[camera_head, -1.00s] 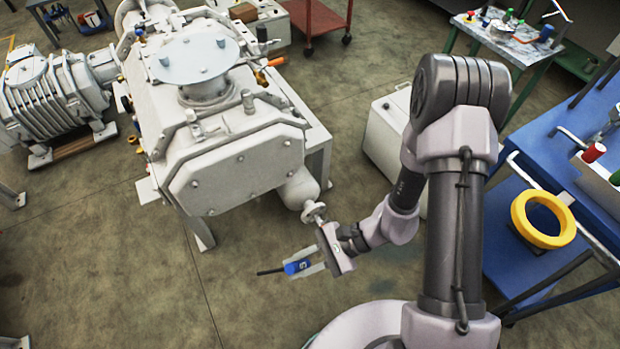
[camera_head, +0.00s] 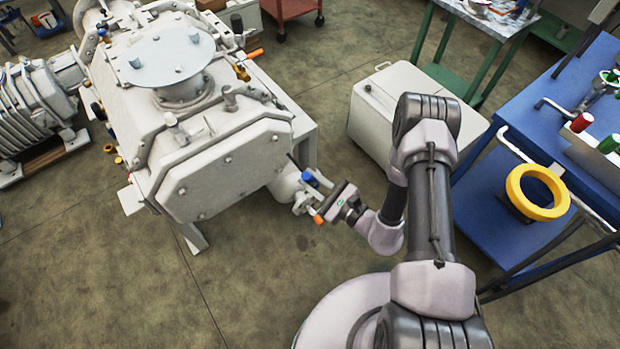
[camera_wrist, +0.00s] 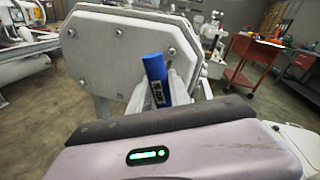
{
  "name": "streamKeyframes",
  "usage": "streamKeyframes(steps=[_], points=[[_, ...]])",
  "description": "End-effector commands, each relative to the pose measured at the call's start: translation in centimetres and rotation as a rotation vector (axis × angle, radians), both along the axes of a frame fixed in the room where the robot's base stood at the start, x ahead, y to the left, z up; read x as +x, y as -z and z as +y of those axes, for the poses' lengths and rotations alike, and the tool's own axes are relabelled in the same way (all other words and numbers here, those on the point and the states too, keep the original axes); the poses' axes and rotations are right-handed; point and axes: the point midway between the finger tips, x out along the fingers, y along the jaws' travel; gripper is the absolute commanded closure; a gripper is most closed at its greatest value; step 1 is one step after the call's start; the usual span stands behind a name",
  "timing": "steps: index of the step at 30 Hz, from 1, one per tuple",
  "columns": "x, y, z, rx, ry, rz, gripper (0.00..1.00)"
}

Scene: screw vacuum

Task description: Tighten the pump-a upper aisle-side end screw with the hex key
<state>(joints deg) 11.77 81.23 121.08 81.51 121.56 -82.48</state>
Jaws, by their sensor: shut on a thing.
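The pump (camera_head: 225,170) has a pale eight-sided end plate with several screws along its border. The plate also fills the upper middle of the wrist view (camera_wrist: 120,50). One screw (camera_wrist: 172,51) shows near its right edge, close to the blue handle. My gripper (camera_head: 312,188) is shut on the hex key's blue handle (camera_head: 310,179), which also shows upright between the fingers in the wrist view (camera_wrist: 156,80). The dark shaft (camera_head: 293,161) points up and left, near the plate's right edge. I cannot tell whether its tip touches anything; the handle hides it in the wrist view.
A white box (camera_head: 385,100) stands on the floor right of the pump. A blue cart (camera_head: 500,225) with a yellow ring (camera_head: 537,192) is at the right. A red cart (camera_wrist: 240,75) stands behind in the wrist view. The floor before the pump is clear.

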Motion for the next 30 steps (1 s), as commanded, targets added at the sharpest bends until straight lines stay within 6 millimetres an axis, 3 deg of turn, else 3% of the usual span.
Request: streamKeyframes(steps=[3, 18, 30], points=[[-0.4, -1.0, 0.1, -0.004, 0.005, 0.002, 1.00], [3.9, -0.6, 2.9, -0.004, 0.002, 0.000, 1.00], [4.4, -0.7, 3.2, -0.003, 0.004, 0.001, 1.00]])
